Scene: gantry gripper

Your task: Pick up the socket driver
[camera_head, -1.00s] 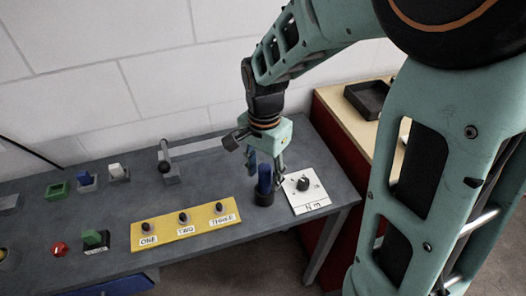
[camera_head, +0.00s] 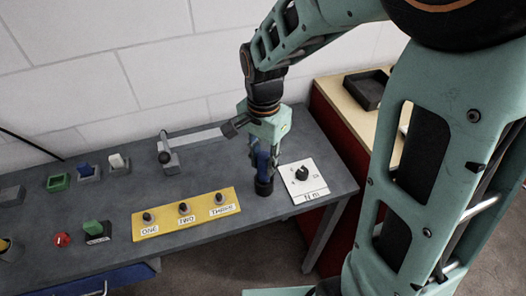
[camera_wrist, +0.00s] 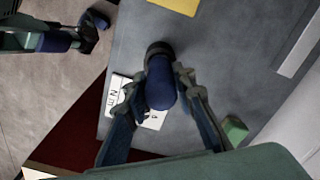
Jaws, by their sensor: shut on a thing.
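The socket driver (camera_head: 263,166) has a blue handle and stands upright in a dark round holder (camera_head: 263,187) on the grey bench. My gripper (camera_head: 264,158) points down over it, its fingers at the handle and partly hiding it. In the wrist view, the rounded blue handle (camera_wrist: 160,84) lies between my two fingers (camera_wrist: 160,88), which are shut on it. The handle's lower end is at the dark holder (camera_wrist: 158,50), and the part inside cannot be seen.
A white dial panel (camera_head: 303,180) lies close to the right of the holder. A yellow panel with several knobs (camera_head: 187,214) lies to the left. A metal lever (camera_head: 170,157) stands behind it. Small coloured blocks, a red button (camera_head: 62,239) and a green switch (camera_head: 96,230) are farther left.

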